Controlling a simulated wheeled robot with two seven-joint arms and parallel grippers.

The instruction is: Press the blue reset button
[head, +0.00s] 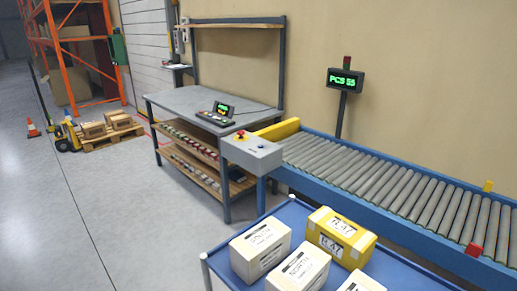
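A grey control box (266,159) stands on a post at the near end of the roller conveyor. A red knob on a yellow base (240,136) sits on its top left. A small dark spot (262,147) shows on the top to the right of the knob; it is too small to tell whether it is the blue reset button. Neither of my grippers is in view.
A blue cart (213,260) with several white and yellow boxes stands in front of the control box. The conveyor (380,185) runs right, with a green-lit display (345,80) behind it. A workbench (190,103) stands behind left.

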